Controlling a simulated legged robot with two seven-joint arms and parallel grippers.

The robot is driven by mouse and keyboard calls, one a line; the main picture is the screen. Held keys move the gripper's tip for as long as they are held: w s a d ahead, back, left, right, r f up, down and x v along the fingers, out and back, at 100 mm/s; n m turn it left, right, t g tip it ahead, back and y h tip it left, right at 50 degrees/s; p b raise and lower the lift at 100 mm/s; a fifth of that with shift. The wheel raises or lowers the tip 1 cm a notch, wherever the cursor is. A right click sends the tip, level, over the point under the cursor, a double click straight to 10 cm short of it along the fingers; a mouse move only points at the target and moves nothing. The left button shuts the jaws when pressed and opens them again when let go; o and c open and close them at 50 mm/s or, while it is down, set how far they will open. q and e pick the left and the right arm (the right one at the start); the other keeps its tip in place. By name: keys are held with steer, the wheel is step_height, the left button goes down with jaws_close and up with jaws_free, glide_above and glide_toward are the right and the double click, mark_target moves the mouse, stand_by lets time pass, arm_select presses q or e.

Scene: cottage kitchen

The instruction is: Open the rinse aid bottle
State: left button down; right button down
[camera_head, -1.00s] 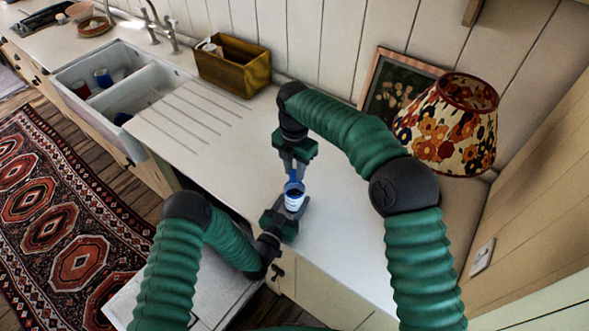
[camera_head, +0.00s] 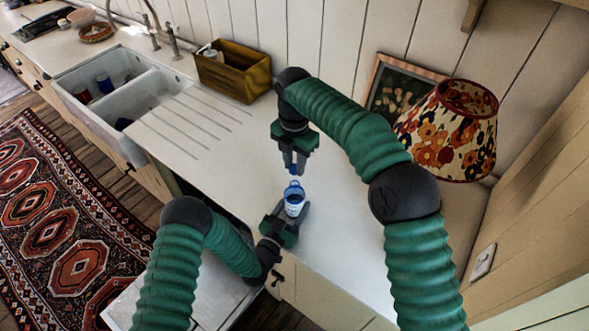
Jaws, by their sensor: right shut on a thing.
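The rinse aid bottle (camera_head: 295,208), white with a blue top rim, stands upright at the counter's front edge. My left gripper (camera_head: 293,214) comes in low from the left, and its fingers are around the bottle's lower part. My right gripper (camera_head: 295,168) points down just above the bottle. It is shut on a small blue piece, apparently the cap (camera_head: 294,170), which shows at its fingertips. A small gap shows between this blue piece and the bottle's top. The fingers hide part of the cap.
A floral lamp (camera_head: 447,135) and a framed picture (camera_head: 385,90) stand at the back right. A brass box (camera_head: 235,75) stands against the wall. The double sink (camera_head: 125,90) holds cups, at the left. The counter (camera_head: 220,165) around the bottle is clear.

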arm_select(q)
steer(key=shift+c, duration=2.3)
jaws_free()
